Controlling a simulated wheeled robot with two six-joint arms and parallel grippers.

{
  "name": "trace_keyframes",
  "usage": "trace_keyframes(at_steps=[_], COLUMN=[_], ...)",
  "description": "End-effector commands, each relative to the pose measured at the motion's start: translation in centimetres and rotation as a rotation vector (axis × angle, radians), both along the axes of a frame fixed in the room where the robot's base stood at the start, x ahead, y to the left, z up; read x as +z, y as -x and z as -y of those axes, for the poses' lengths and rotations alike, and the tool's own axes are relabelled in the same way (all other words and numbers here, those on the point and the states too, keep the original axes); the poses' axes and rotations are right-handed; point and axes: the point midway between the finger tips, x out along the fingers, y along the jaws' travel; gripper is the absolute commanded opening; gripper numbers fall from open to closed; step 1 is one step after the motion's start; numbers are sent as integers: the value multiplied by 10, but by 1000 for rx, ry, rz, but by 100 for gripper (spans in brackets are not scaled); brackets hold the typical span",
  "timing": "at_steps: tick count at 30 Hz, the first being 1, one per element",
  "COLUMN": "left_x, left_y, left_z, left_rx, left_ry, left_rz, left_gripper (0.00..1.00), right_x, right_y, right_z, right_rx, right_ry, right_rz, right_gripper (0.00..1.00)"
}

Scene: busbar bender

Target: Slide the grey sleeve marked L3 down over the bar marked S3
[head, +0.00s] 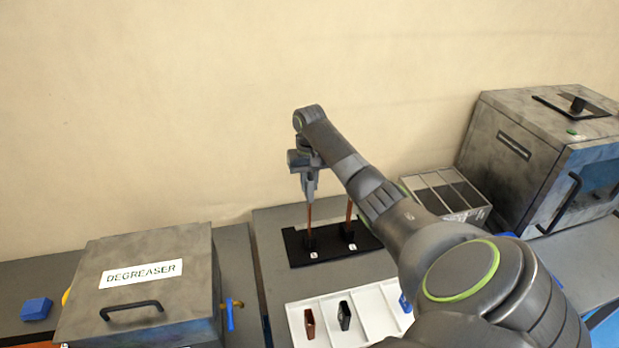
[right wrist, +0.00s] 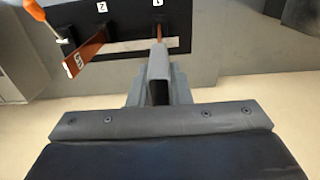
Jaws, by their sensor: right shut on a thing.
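My right gripper (head: 310,185) is above the black stand (head: 293,250), over its left copper bar (head: 308,217). In the right wrist view it is shut on a grey sleeve (right wrist: 158,63), whose marking I cannot read. A copper bar (right wrist: 160,31) shows just beyond the sleeve's end and runs to the stand (right wrist: 130,25); I cannot tell whether its tip is inside the sleeve. Another copper bar (right wrist: 84,56) with a white label stands apart to the left. That label's text is unclear. My left gripper is not in view.
A white tray (head: 375,322) with a brown piece (head: 309,324) and a black piece (head: 344,315) lies in front of the stand. A grey divided bin (head: 465,214) and large machine (head: 510,150) are at right. The degreaser box (head: 165,250) is at left.

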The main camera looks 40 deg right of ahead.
Motion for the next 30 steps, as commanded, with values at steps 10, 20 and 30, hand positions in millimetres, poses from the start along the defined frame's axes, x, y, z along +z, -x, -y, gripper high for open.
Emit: trace_keyframes(at_steps=[10, 20, 30], left_x=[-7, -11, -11], left_y=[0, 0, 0], left_z=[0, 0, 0], left_rx=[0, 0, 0], left_ry=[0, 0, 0], left_rz=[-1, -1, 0], left_gripper=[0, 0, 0], right_x=[-23, -37, -40], right_y=[0, 0, 0], right_z=[0, 0, 0], right_rx=[-1, 0, 0], right_ry=[0, 0, 0], right_rz=[-1, 0, 1], right_gripper=[0, 0, 0])
